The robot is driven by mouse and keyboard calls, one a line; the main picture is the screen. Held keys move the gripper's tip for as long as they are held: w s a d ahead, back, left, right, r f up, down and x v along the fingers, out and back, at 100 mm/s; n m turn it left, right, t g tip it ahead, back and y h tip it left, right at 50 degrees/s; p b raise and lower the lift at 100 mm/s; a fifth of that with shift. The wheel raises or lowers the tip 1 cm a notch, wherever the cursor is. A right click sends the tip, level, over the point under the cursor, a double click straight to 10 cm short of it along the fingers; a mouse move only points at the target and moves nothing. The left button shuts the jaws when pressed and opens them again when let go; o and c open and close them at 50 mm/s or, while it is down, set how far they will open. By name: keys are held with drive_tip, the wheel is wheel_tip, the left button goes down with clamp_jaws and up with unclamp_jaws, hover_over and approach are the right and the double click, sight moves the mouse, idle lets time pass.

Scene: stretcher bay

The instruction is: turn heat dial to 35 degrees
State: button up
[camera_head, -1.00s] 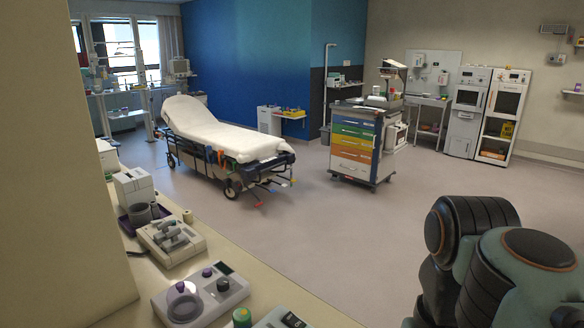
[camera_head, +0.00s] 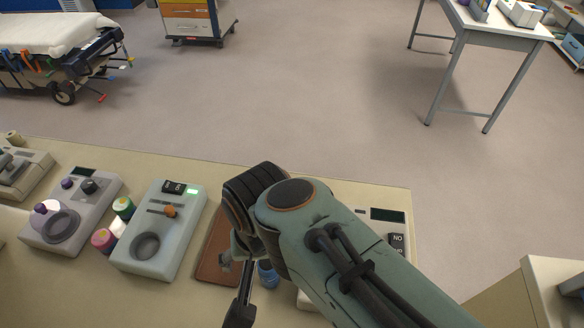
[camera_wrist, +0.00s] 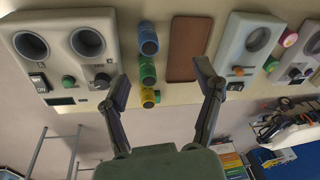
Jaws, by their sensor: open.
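My gripper (camera_wrist: 162,84) is open and empty, its two fingers wide apart above the counter in the wrist view. In the head view, part of it (camera_head: 240,308) shows below my arm. I cannot tell which control is the heat dial; no scale is readable. A pale two-well unit (camera_wrist: 24,70) lies left of the fingers in the wrist view, with a green knob (camera_wrist: 68,81) and a dark knob (camera_wrist: 102,79). My arm partly hides it in the head view. A one-well unit (camera_head: 140,262) has an orange-ended control (camera_head: 170,211), right of the fingers in the wrist view.
Between the two units lie a brown tray (camera_wrist: 187,50) and colored rolls, blue (camera_wrist: 148,40), green (camera_wrist: 147,70) and yellow (camera_wrist: 148,97). Pink (camera_head: 103,240) and green (camera_head: 123,207) rolls stand left of the one-well unit. Another grey unit (camera_head: 75,185) is further left.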

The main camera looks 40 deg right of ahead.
drive_tip(key=w+d+m+h, duration=0.1)
drive_tip(key=w+d+m, duration=0.3)
drive_tip(key=w+m, duration=0.2)
drive_tip(key=d+f+m+g, duration=0.1)
drive_tip(key=d+f+m, duration=0.2)
drive_tip(key=d+f, duration=0.1)
drive_tip(key=d+f+m+g, duration=0.1)
drive_tip(key=d+f+m, duration=0.2)
drive_tip(key=d, duration=0.3)
drive_tip(key=s+d+f+m, duration=0.1)
drive_tip(key=d+f+m, duration=0.1)
drive_tip(key=d+f, duration=0.2)
drive_tip(key=shift+s+d+f+m+g+y, duration=0.1)
drive_tip(key=shift+d+f+m+g+y, duration=0.25)
drive_tip(key=shift+d+m+g+y, duration=0.1)
drive_tip(key=shift+s+d+f, duration=0.1)
drive_tip(key=shift+f, duration=0.25)
wheel_tip(320, 180, down, 6)
drive_tip(key=shift+s+r, duration=0.1)
drive_tip(key=c, duration=1.2)
